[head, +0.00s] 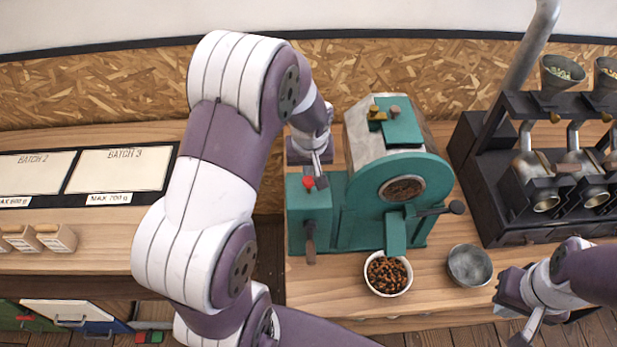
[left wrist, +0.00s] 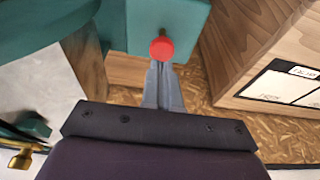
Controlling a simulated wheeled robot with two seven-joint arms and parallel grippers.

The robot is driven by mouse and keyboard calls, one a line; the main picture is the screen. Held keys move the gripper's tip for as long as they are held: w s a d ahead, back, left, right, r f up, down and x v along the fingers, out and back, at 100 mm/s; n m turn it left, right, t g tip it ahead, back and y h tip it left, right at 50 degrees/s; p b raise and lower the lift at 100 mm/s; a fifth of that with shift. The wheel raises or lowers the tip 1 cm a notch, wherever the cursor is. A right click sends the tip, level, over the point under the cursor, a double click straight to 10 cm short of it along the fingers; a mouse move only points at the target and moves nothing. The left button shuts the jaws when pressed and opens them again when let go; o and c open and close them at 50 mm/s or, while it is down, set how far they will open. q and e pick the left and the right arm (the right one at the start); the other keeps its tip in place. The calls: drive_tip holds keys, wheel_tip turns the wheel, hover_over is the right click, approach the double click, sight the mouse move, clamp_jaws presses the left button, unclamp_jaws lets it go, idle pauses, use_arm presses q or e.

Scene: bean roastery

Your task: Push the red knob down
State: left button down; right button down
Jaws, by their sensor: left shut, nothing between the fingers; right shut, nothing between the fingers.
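The red knob (head: 309,181) sits on top of the green box (head: 308,208) at the left side of the roaster. It also shows in the left wrist view (left wrist: 162,48), on the green box's top face. My left gripper (head: 317,173) is shut and empty, with its fingertips right at the knob. In the left wrist view the closed fingertips (left wrist: 161,68) end at the knob's edge; I cannot tell if they touch it. My right gripper (head: 525,330) is shut and empty at the lower right, far from the knob.
The green roaster (head: 404,165) stands right of the knob. A white bowl of beans (head: 388,274) and an empty metal bowl (head: 469,265) stand before it. A black rack with funnels (head: 520,150) is at the right.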

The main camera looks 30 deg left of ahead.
sight(309, 180)
use_arm(q)
drive_tip(key=shift+f, duration=0.15)
drive_tip(key=shift+s+d+b+x, duration=0.1)
drive_tip(key=shift+s+b+x, duration=0.1)
drive_tip(key=shift+b+x, duration=0.75)
drive_tip(key=shift+s+d+b+x, duration=0.15)
drive_tip(key=shift+s+b+x, duration=0.05)
drive_tip(key=shift+b+x, duration=0.75)
drive_tip(key=p+v, duration=0.2)
drive_tip(key=w+p+v, duration=0.1)
drive_tip(key=p+v, duration=0.1)
drive_tip(key=v, duration=0.1)
drive_tip(key=a+p+v, duration=0.1)
drive_tip(key=p+v, duration=0.1)
drive_tip(key=v, duration=0.1)
drive_tip(key=shift+w+r+p, duration=0.2)
drive_tip(key=shift+w+p, duration=0.1)
drive_tip(key=shift+w, duration=0.05)
drive_tip(key=shift+f, duration=0.1)
